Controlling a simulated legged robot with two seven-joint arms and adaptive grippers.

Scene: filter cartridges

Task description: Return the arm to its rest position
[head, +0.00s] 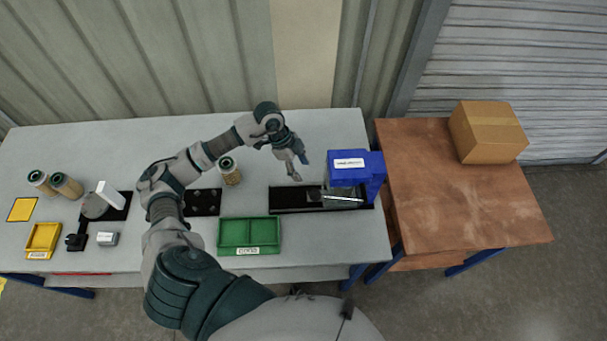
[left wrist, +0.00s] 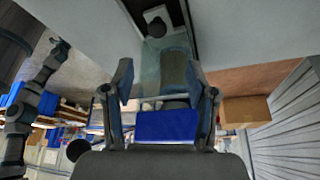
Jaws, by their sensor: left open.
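My left gripper (head: 298,158) is above the rear right part of the grey table (head: 130,145), just left of the blue machine (head: 349,163). Its fingers stand apart in the left wrist view (left wrist: 160,82), and I see nothing held between them. My left arm reaches across the table from the bottom of the head view. A filter cartridge (head: 230,172) stands upright near the black block with holes (head: 203,202), beside my forearm. Two more cartridges (head: 66,186) stand at the far left. An arm shows at the left of the wrist view, but its gripper is not clear.
The blue machine stands over a black rail (head: 290,200) with a clear piece under it. A green tray (head: 250,236) is at the front edge. A yellow bin (head: 43,240) and a black fixture with a white lever (head: 108,196) are left. A cardboard box (head: 487,132) sits on the brown table (head: 450,200).

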